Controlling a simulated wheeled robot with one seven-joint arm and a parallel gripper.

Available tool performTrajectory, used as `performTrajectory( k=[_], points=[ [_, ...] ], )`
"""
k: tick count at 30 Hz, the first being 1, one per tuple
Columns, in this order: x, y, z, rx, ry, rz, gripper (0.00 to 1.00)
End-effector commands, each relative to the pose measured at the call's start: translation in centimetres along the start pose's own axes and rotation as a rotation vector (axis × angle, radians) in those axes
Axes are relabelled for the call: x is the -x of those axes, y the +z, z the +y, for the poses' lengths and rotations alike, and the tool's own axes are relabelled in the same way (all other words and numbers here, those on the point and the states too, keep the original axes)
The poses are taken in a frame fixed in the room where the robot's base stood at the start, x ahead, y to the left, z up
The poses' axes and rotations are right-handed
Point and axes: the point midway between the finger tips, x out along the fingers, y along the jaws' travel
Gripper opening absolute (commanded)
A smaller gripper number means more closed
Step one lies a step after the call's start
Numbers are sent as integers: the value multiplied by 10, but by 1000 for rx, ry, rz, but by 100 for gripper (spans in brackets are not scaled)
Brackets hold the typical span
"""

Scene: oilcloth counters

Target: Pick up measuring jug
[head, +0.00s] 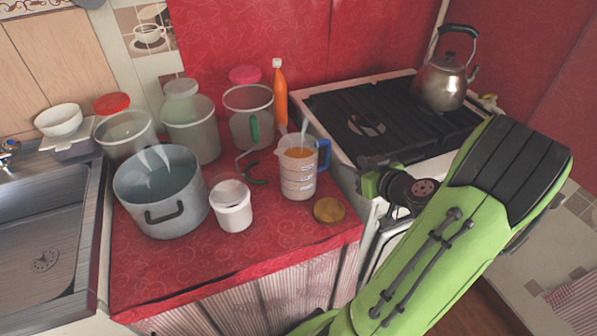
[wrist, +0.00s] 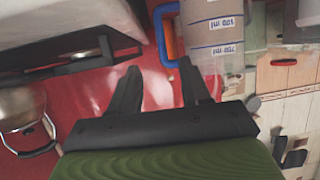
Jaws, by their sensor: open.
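The measuring jug (head: 298,172) stands upright on the red counter, near its right end by the stove. It is pale with printed level marks, orange shows inside its top, and its blue handle (head: 324,154) faces right, towards my gripper. In the wrist view the jug (wrist: 212,40) is cut off by the top edge, with the blue handle (wrist: 160,38) just beyond the fingertips. My gripper (wrist: 156,80) is open and empty, its two dark fingers apart. In the head view it is just right of the jug, partly hidden by my arm.
A white tub (head: 232,206) and a large grey pot (head: 162,192) stand left of the jug. An orange bottle (head: 281,98) stands behind. The stove (head: 385,110) with a kettle (head: 444,80) is at right.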

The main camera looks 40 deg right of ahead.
Motion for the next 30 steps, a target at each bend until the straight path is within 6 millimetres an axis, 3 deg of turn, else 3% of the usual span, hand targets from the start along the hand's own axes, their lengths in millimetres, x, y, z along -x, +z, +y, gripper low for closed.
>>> performTrajectory(
  k=[3, 10, 15, 18, 24, 30],
  points=[
    [-30, 1, -2, 2, -6, 0, 47],
    [-61, -1, -2, 2, -4, -1, 47],
    [-93, -3, -4, 1, -5, -2, 47],
    [-103, -3, -3, 0, -2, -2, 47],
    [-104, -3, -3, -1, -1, -3, 47],
    [-104, -3, -3, -1, -1, -3, 18]
  ],
)
